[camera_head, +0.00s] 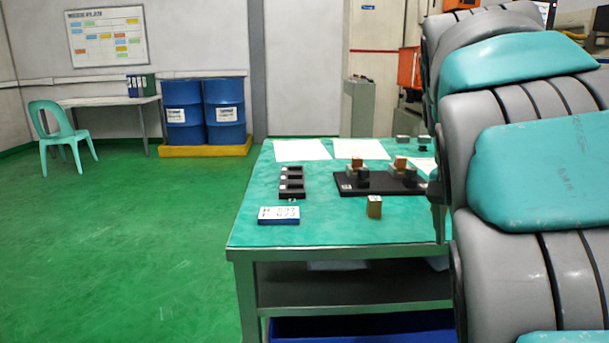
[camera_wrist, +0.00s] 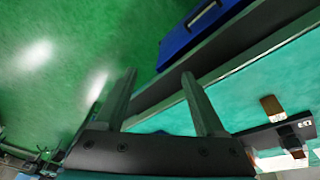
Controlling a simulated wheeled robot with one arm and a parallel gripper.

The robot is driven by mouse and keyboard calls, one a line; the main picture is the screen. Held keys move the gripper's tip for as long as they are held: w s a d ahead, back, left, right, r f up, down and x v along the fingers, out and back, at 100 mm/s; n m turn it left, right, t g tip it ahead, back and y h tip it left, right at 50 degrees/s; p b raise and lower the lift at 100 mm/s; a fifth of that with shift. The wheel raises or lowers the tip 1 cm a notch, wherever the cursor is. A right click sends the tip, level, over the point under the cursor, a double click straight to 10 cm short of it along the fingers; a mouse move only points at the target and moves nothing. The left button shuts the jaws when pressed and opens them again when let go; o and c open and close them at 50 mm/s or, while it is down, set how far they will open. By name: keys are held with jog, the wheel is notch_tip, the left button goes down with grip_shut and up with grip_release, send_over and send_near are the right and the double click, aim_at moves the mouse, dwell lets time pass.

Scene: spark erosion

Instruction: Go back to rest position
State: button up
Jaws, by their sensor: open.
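My gripper (camera_wrist: 158,92) shows in the wrist view with its two fingers apart and nothing between them. It is over the front edge of the workbench, with green floor beyond the fingertips. My teal and grey arm fills the right side of the head view and hides the bench's right part. The workbench (camera_head: 300,234) has a green top. On it a brass-coloured block (camera_head: 374,206) stands near the front, and it also shows in the wrist view (camera_wrist: 271,105), apart from the fingers.
A black fixture board (camera_head: 345,190) with small blocks, a black slotted tray (camera_head: 292,194) and a blue-edged label plate (camera_head: 279,215) are on the bench. A blue bin (camera_head: 360,328) sits below. Blue drums (camera_head: 224,110) and a chair (camera_head: 62,134) stand behind. Floor at left is clear.

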jog(key=s+a+f+n+g+y, duration=0.1)
jog(key=s+a+f+n, duration=0.4)
jog(key=s+f, duration=0.7)
jog(key=s+a+f+n+g+y, duration=0.1)
jog(key=s+a+f+n, duration=0.4)
jog(key=s+f, duration=0.6)
jog(key=shift+s+f+g+y, duration=0.4)
jog(key=shift+s+g, duration=0.1)
jog(key=shift+s, duration=0.45)
